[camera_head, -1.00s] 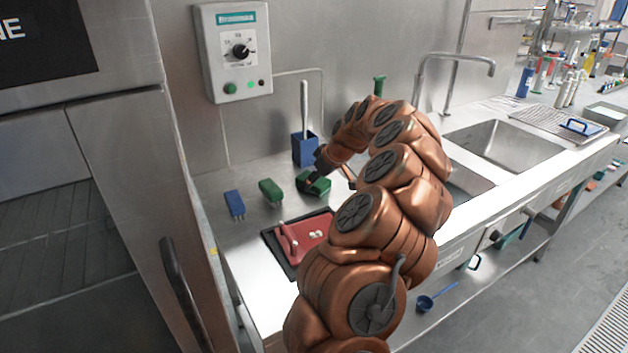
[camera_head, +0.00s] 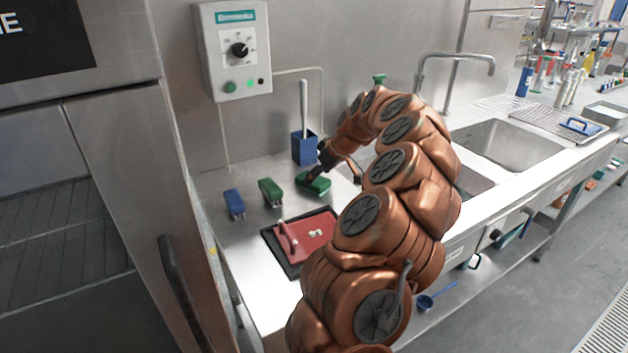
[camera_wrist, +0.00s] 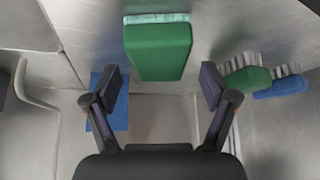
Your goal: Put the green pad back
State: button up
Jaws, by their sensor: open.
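The green pad (camera_head: 313,184) lies on the steel counter, right of the two brushes and in front of the blue holder. In the wrist view the green pad (camera_wrist: 158,50) is a green block with a pale layer along one edge. It lies beyond the fingertips, roughly centred between them. My gripper (camera_wrist: 157,88) is open and empty, its two black fingers spread apart. In the head view my gripper (camera_head: 325,160) is just above and behind the pad, partly hidden by my arm. I cannot tell from there whether a finger touches the pad.
A green brush (camera_head: 270,191) and a blue brush (camera_head: 234,203) stand left of the pad. A blue holder (camera_head: 304,149) with a white handle stands behind. A red board (camera_head: 312,232) on a black tray (camera_head: 271,243) lies in front. A sink (camera_head: 512,148) is at right.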

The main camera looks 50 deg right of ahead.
jog(key=b+v, duration=0.1)
jog(key=v, duration=0.8)
jog(key=shift+r, duration=0.2)
dwell(0.3)
